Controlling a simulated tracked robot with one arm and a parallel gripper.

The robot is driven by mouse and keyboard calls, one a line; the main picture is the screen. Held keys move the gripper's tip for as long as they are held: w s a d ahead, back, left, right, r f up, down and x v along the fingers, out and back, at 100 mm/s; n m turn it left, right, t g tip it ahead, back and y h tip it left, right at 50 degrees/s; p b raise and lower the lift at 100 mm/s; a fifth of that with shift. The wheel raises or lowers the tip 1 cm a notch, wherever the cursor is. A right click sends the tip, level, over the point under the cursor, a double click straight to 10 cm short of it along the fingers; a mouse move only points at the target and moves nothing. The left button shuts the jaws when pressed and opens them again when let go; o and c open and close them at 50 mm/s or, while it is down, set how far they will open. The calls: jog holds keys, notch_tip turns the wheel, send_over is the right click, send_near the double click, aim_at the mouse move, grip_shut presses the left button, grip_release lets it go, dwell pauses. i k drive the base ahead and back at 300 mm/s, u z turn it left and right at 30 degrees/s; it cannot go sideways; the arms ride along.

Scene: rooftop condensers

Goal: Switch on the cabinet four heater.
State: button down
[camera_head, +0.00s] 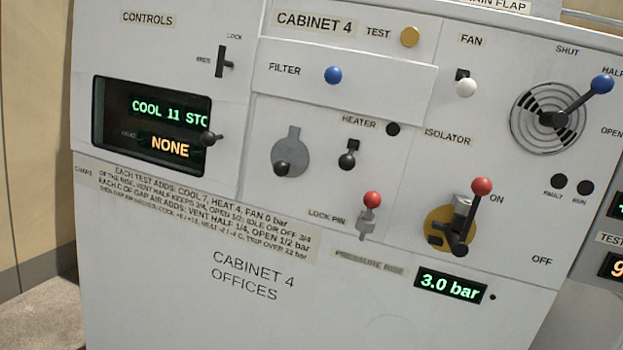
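The cabinet 4 panel (330,285) fills the camera view, slightly tilted. Under the "HEATER" label is a small heater switch (347,160) with a black ball end; its lever hangs down from a dark slot. A dark, unlit round lamp (393,129) sits right of the label. Left of the switch is a grey round cover plate (291,150) with a dark knob (282,168) low on it. My gripper is not in view.
The red-ended isolator handle (481,188) points up near "ON". A red-topped lock pin (372,200) sits below the heater switch. The white fan knob (466,88) and blue-ended vent lever (600,84) are to the right. Displays read "COOL 11", "NONE" (170,147) and "3.0 bar" (450,287).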

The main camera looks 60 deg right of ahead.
aim_at(347, 162)
jog(key=k, duration=0.7)
jog(key=z, duration=0.75)
jog(key=i, duration=1.05)
jog(key=u, duration=0.05)
